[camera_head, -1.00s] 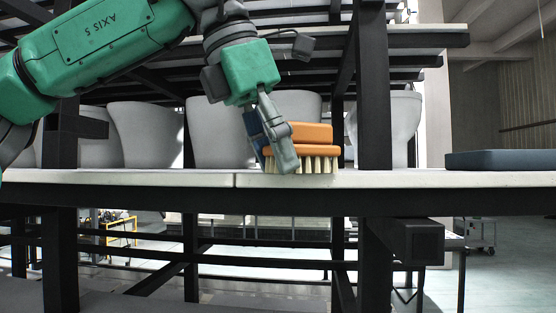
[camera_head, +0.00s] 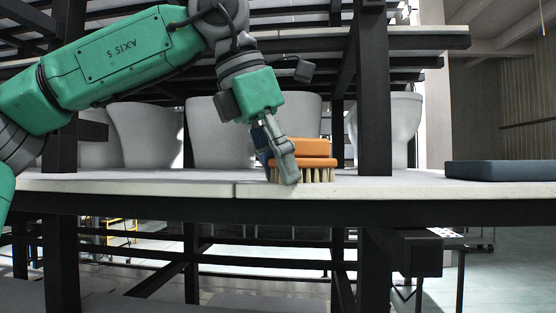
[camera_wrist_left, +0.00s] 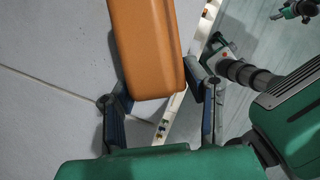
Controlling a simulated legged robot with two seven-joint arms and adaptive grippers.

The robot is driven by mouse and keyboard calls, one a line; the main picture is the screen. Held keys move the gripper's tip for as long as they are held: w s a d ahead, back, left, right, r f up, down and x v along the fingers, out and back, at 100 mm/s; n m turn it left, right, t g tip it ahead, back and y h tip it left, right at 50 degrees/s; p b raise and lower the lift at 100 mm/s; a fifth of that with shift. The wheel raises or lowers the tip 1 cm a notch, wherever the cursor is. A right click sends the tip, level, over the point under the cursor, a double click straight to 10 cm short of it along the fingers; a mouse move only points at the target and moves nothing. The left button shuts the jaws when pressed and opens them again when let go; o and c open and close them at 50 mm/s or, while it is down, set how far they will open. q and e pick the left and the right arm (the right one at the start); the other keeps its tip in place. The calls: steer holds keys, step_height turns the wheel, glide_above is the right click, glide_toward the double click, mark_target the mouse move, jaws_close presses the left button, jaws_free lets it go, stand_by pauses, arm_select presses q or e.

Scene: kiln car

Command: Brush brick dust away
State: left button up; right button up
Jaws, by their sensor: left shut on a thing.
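The brush (camera_head: 314,148) has an orange wooden block and pale bristles. It stands bristles down on the pale kiln car deck (camera_head: 130,183), near its front edge, and the bristles seem to touch the deck. My left gripper (camera_head: 281,164) is shut on the brush from its left side. In the left wrist view the orange block (camera_wrist_left: 150,45) lies between the two fingers (camera_wrist_left: 160,105); the bristles are hidden there. I cannot make out any brick dust on the deck. A small green and dark part at the top right of the wrist view may be my right gripper; its jaws are unclear.
Several grey-white ceramic pieces (camera_head: 222,130) stand on the deck behind the brush. A dark post (camera_head: 374,100) rises right of the brush, and an upper shelf (camera_head: 420,38) hangs above. A dark blue slab (camera_head: 505,170) lies at right. The deck's front strip is otherwise clear.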

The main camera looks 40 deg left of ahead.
arm_select(q)
steer(key=shift+w+a, duration=0.1)
steer(key=shift+w, duration=0.1)
steer(key=shift+w+a, duration=0.1)
steer(key=shift+w, duration=0.05)
stand_by(0.3)
steer(key=shift+w+a+p, duration=0.1)
steer(key=shift+w+p, duration=0.15)
steer(key=shift+p, duration=0.15)
steer(key=shift+w+a+r+p, duration=0.2)
steer(key=shift+w+a+p, duration=0.25)
steer(key=shift+w+p, duration=0.15)
steer(key=shift+w+a+p, duration=0.3)
steer(key=shift+w+p, duration=0.05)
steer(key=shift+w, duration=0.2)
steer(key=shift+w+a+p, duration=0.3)
steer(key=shift+w, duration=0.25)
steer(key=shift+w+a, duration=0.2)
steer(key=shift+w, duration=0.1)
steer(key=shift+f, duration=0.15)
